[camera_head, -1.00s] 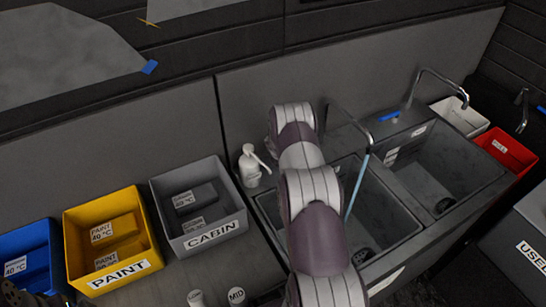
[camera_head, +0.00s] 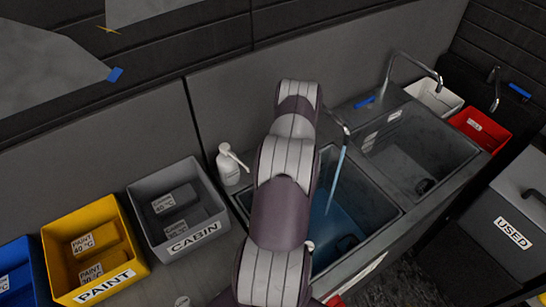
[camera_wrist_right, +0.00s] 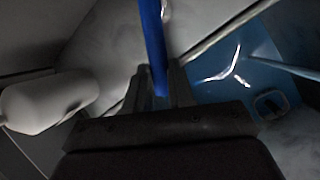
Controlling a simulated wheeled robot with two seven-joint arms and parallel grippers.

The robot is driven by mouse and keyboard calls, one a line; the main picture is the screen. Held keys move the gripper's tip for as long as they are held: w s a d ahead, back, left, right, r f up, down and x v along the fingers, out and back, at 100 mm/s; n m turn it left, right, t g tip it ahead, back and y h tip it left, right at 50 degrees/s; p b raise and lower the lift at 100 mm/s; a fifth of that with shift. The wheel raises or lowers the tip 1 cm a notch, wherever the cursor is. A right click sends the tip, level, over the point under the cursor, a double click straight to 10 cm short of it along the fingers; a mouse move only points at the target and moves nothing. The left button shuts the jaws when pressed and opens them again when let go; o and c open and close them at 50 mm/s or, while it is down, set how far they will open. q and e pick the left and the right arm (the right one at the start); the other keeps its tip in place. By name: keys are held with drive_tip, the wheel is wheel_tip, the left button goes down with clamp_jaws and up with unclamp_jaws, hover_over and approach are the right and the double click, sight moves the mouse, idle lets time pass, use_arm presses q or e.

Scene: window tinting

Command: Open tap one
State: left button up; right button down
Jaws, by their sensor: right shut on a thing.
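A blue tap lever (camera_wrist_right: 152,40) stands between the fingers of my right gripper (camera_wrist_right: 158,82) in the right wrist view, and the gripper is shut on it. In the head view my right arm hides this lever and the gripper. The curved tap spout (camera_head: 336,116) shows beside the arm. A blue stream of water (camera_head: 337,180) runs from it into the left sink (camera_head: 385,212), where blue water lies around the drain. The stream also shows in the right wrist view (camera_wrist_right: 285,68). My left gripper is not in view.
A white pump bottle (camera_head: 229,167) stands left of the sink. A second tap (camera_head: 415,62) with its own blue lever (camera_head: 366,102) is at the right sink (camera_head: 425,150). Grey (camera_head: 150,225), yellow (camera_head: 60,240) and blue bins stand at left. A red bin (camera_head: 480,125) is at right.

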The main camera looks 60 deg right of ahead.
drive_tip(key=shift+s+d, duration=0.1)
drive_tip(key=shift+d, duration=0.1)
idle(0.4)
drive_tip(key=c, duration=1)
unclamp_jaws()
drive_tip(key=shift+o, duration=0.2)
drive_tip(key=b+v, duration=0.1)
drive_tip(key=v, duration=1.1)
drive_tip(key=shift+s+r+b, duration=0.15)
drive_tip(key=shift+r+b, duration=0.15)
drive_tip(key=shift+b, duration=0.05)
drive_tip(key=shift+f, duration=0.1)
